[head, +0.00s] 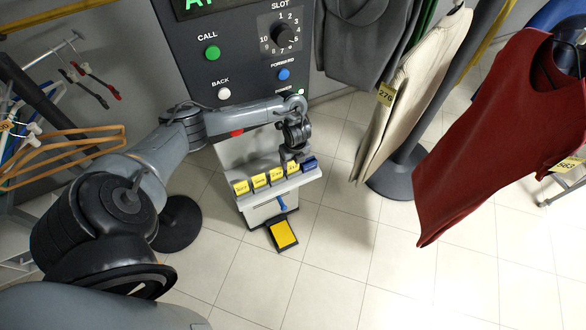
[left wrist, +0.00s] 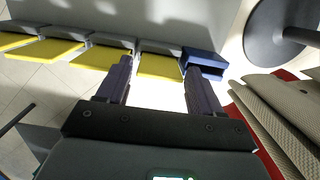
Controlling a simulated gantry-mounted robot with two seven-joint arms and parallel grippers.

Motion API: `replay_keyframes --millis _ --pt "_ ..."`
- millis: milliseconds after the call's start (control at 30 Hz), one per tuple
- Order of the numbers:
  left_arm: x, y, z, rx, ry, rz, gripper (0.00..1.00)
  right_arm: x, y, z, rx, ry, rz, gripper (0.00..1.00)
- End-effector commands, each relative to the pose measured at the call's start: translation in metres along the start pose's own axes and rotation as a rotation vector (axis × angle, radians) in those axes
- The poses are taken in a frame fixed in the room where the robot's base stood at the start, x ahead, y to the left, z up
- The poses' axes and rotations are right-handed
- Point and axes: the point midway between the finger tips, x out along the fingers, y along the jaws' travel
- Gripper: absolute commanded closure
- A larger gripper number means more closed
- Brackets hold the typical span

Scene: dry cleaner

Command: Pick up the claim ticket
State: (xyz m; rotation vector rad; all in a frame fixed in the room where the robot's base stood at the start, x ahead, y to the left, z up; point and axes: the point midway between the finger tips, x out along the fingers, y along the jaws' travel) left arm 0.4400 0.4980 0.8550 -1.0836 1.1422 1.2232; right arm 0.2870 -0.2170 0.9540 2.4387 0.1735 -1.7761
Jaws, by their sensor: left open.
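Several yellow tickets with dark print (head: 259,181) stand in a row in dark holders on the grey ledge of the machine. They also show in the left wrist view (left wrist: 104,57); I cannot tell which one is the claim ticket. A blue block (head: 309,164) sits at the right end of the row. My left gripper (head: 294,157) is over the right end of the ledge, pointing down. In the left wrist view its fingers (left wrist: 160,85) are apart, with the rightmost yellow ticket (left wrist: 158,66) showing between them and the blue block (left wrist: 204,60) close by the right finger. My right gripper is not in view.
The control panel (head: 240,60) with a dial and buttons rises behind the ledge. A yellow-topped pedal (head: 283,235) lies on the floor below. A tagged beige garment (head: 412,95) and a red garment (head: 480,140) hang to the right. Hangers (head: 70,140) are at the left.

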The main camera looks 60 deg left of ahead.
Motion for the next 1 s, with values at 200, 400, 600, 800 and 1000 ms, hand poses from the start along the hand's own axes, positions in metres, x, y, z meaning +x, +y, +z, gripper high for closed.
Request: replay_keyframes --millis 200,400,600,800,1000 --pt "0.0028 0.0000 0.0001 0.001 0.000 0.000 0.34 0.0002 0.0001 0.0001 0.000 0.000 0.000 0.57" --pt "0.0028 0.0000 0.0000 0.001 0.000 0.000 0.52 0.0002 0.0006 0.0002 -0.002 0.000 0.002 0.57" --pt "0.0027 0.0000 0.0000 0.001 0.000 0.000 0.83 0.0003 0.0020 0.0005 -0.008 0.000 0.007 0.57" --pt "0.0026 0.0000 0.0001 0.001 0.000 0.000 0.90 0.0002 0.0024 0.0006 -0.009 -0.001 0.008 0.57" --pt "-0.0006 -0.0003 0.0006 0.000 0.000 -0.001 0.90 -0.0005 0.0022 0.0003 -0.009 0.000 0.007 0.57"
